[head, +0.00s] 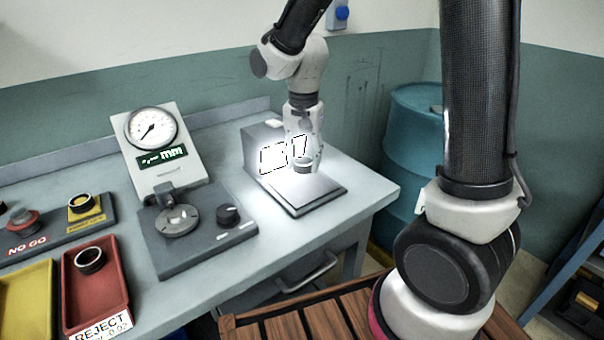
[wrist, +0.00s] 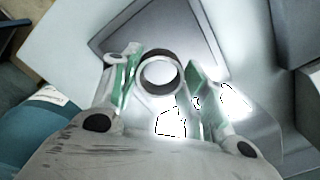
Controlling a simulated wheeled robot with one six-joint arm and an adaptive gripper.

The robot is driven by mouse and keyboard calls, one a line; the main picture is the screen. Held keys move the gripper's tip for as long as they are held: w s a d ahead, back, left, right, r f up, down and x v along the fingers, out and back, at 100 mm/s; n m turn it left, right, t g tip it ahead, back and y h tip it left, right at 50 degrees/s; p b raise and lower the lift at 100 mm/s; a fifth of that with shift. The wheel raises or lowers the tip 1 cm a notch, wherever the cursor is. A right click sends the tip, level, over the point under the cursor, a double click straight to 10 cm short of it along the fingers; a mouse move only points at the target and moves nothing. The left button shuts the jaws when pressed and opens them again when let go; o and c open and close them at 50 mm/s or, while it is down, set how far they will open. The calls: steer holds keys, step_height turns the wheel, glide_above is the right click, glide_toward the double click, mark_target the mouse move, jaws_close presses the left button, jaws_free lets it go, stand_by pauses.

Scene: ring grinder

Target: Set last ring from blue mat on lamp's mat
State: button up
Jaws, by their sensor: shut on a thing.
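A metal ring (head: 303,168) with a dark inside is held between the fingertips of my gripper (head: 303,160). It also shows between the two fingers in the wrist view (wrist: 160,92), its opening facing that camera. The lamp's mat (head: 318,204), a pale plate with a dark border, lies below the ring on the bench. The lamp (head: 256,155), a grey box with a bright glowing face, stands at the mat's back left. Whether the ring touches the mat is hard to tell. In the wrist view the mat (wrist: 125,42) lies behind the ring. I see no blue mat.
A dial gauge (head: 155,140) and its dark measuring base (head: 190,255) stand left of the lamp. A red reject tray (head: 82,302) holds another ring (head: 90,261). A yellow tray (head: 28,300) is at far left. A teal drum (head: 408,130) stands right of the bench.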

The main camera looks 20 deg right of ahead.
mark_target(303, 184)
steer(key=shift+f, duration=2.35)
steer(key=o, duration=1.1)
steer(key=shift+f, duration=0.15)
step_height(303, 184, up, 11)
steer(key=shift+s+d+r+n+t, duration=0.7)
steer(key=shift+s+d+r+n, duration=0.55)
steer(key=shift+s+d, duration=1.6)
steer(key=shift+s+d+r+n+t, duration=0.85)
steer(key=shift+s+d+r, duration=0.95)
steer(key=shift+s, duration=1.7)
steer(key=shift+s+d+r+n+t, duration=0.55)
steer(key=shift+s+d+r+n, duration=0.55)
steer(key=shift+s+d, duration=1.9)
